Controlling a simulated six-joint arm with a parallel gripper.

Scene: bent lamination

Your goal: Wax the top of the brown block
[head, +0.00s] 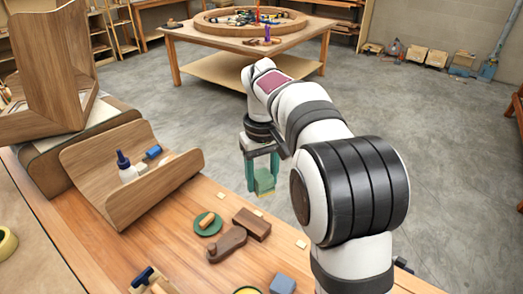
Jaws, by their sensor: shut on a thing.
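The brown block (251,223) lies on the wooden bench with its top bare to view. A darker brown shaped piece of wood (227,243) lies just left of it and nearer the camera. My gripper (262,168) points down with teal fingers, shut on a small green block (264,184) with a yellowish underside. It holds this block in the air, above and beyond the brown block in the picture, apart from it. I cannot tell what the held block is made of. A round tin (247,290) with a yellowish inside is cut off at the bottom edge.
A curved wooden trough (100,185) at left holds a white bottle (128,172) and a blue piece (153,152). A green disc (208,226) with a wooden piece, a blue-grey block (282,284) and small pale chips lie on the bench (180,240). A second table stands behind.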

